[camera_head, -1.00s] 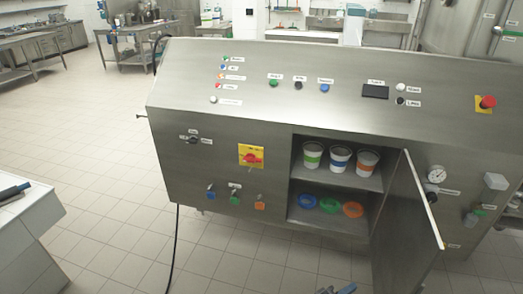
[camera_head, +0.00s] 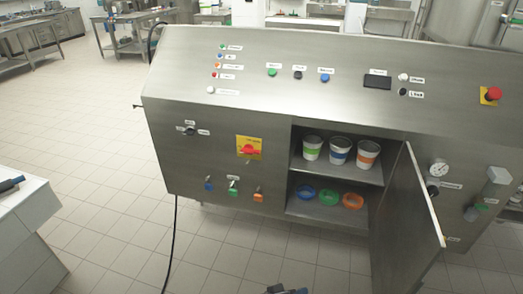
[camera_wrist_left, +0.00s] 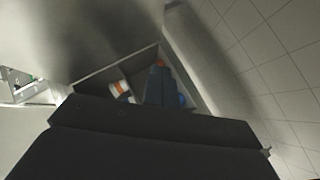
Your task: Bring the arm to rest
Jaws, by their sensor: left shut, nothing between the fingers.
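My left gripper (camera_head: 286,290) shows only by its tip at the bottom edge of the head view, in front of the steel machine and low over the floor. It is shut and empty. In the left wrist view its dark closed fingers (camera_wrist_left: 159,86) point at the open cabinet, with an orange-banded cup (camera_wrist_left: 120,90) to their left. The rest of the left arm is out of the head view. My right gripper is in neither view.
The steel cabinet door (camera_head: 408,215) stands open, jutting forward. On the upper shelf (camera_head: 345,174) stand three cups; below lie blue, green and orange rings (camera_head: 352,201). A white counter (camera_head: 25,210) is at left. The tiled floor (camera_head: 110,190) between is clear, with a black cable hanging.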

